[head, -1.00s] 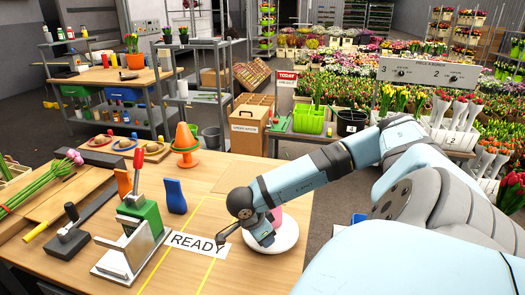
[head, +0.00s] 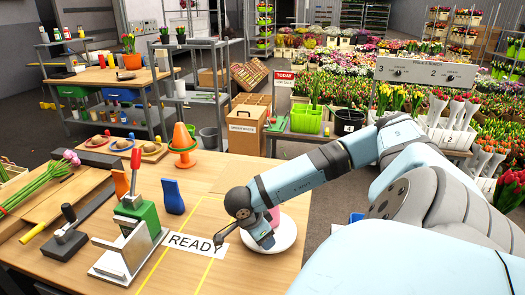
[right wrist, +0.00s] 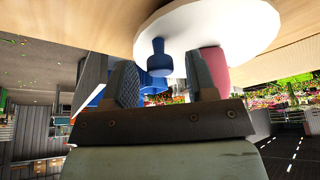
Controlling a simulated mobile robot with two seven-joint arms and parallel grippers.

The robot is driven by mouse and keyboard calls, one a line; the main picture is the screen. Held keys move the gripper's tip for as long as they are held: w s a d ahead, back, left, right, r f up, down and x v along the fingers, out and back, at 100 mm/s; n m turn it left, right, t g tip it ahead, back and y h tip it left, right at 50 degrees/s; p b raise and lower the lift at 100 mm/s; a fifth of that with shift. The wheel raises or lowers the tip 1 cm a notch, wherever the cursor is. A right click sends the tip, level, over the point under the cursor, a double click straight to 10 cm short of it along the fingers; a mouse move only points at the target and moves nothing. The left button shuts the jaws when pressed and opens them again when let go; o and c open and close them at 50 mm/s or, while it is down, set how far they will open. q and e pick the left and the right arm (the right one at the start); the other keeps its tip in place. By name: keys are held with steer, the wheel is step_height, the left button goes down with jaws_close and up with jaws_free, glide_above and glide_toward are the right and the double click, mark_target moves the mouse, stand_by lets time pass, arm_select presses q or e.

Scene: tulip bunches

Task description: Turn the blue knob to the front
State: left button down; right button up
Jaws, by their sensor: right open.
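The blue knob (right wrist: 159,58) stands out from a white round base (right wrist: 215,25) in the right wrist view. A pink upright part (right wrist: 214,68) is beside it on the same base. My right gripper (right wrist: 163,84) is open, with one fingertip on each side of the knob's line; I cannot tell whether they touch it. In the head view my right gripper (head: 262,236) is low over the white base (head: 287,237), in front of the pink part (head: 274,215). The blue knob is hidden there behind my arm. My left gripper is not in view.
A READY label (head: 193,243) lies left of the base. A green and metal press with a red handle (head: 133,235), a blue upright piece (head: 172,196) and an orange cone (head: 183,140) stand farther left.

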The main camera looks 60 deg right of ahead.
steer(key=v, duration=1.3)
steer(key=shift+r, duration=0.3)
steer(key=shift+a, duration=0.15)
